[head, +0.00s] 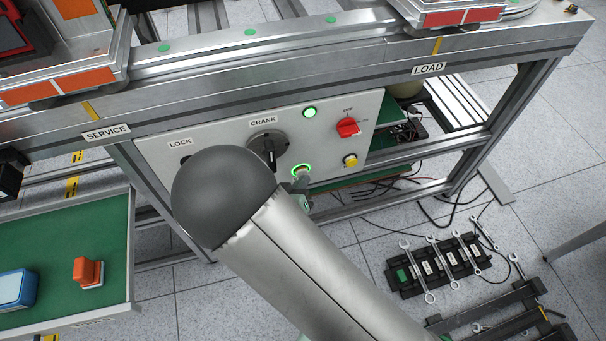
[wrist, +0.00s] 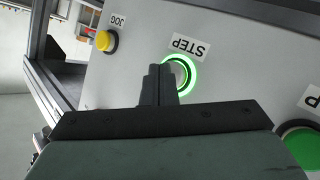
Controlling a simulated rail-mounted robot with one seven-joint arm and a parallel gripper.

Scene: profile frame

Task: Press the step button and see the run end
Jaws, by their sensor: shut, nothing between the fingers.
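The step button (wrist: 181,76) has a green lit ring and sits on the grey panel under the STEP label (wrist: 190,47), which appears upside down in the wrist view. In the head view the lit ring (head: 302,169) shows just above my gripper (head: 301,185). My gripper is shut and empty. In the wrist view its dark fingertips (wrist: 160,72) overlap the left part of the button and hide it. I cannot tell whether they touch or press it.
The panel also holds a yellow JOG button (wrist: 106,41), a green button (wrist: 303,148), a crank knob (head: 268,150), a red switch (head: 347,127) and a lit green lamp (head: 310,112). My arm hides the panel's lower left. A green-topped tray (head: 60,240) stands at left.

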